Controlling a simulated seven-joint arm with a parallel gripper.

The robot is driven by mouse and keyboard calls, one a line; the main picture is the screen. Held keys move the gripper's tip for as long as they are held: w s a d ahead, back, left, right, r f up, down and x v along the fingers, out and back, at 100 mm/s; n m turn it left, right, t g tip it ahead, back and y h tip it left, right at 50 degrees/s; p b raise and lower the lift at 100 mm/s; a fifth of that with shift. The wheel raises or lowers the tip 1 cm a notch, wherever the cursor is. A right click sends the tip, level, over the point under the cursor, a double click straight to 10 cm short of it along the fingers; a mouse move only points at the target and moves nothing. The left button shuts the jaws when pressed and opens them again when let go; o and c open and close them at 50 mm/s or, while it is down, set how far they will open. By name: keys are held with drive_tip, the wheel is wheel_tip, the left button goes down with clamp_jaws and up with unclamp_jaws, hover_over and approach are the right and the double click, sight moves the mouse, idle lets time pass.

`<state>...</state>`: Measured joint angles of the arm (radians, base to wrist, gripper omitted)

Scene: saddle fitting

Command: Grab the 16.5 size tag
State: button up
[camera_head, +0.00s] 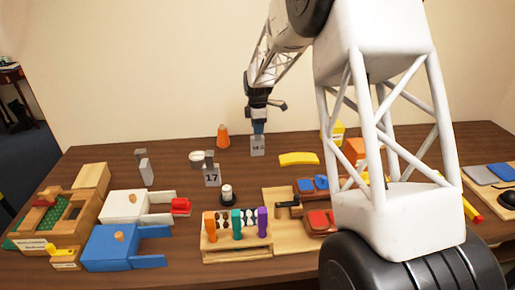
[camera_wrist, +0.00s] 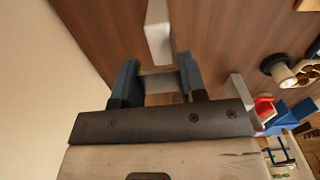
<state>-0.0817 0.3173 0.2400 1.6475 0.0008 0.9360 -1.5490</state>
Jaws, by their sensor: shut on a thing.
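The grey size tag (camera_head: 257,148), with a small marking that seems to start with 16, stands upright under my gripper (camera_head: 258,128) at the back middle of the table. My gripper is shut on its top part. In the wrist view the two blue fingers of my gripper (camera_wrist: 157,82) flank a pale piece between them. I cannot tell clearly whether the tag's foot touches the table. A second grey tag marked 17 (camera_head: 211,176) stands nearer, to the left. Another grey tag (camera_head: 146,171) stands farther left, its face unreadable.
An orange cone-like piece (camera_head: 223,136) stands just left of my gripper, and a yellow curved piece (camera_head: 298,159) lies to the right. A white-topped round piece (camera_head: 227,194) and a wooden rack (camera_head: 236,250) are in front. White (camera_head: 126,206) and blue (camera_head: 112,246) boxes sit left.

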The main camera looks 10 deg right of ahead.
drive_tip(key=shift+r, duration=0.1)
drive_tip(key=shift+r, duration=0.75)
wheel_tip(320, 180, up, 2)
drive_tip(key=shift+r, duration=0.1)
drive_tip(key=s+d+r, duration=0.1)
drive_tip(key=s, duration=1.5)
drive_tip(key=shift+d, duration=0.15)
drive_tip(key=shift+r, duration=0.1)
drive_tip(key=shift+w, duration=0.1)
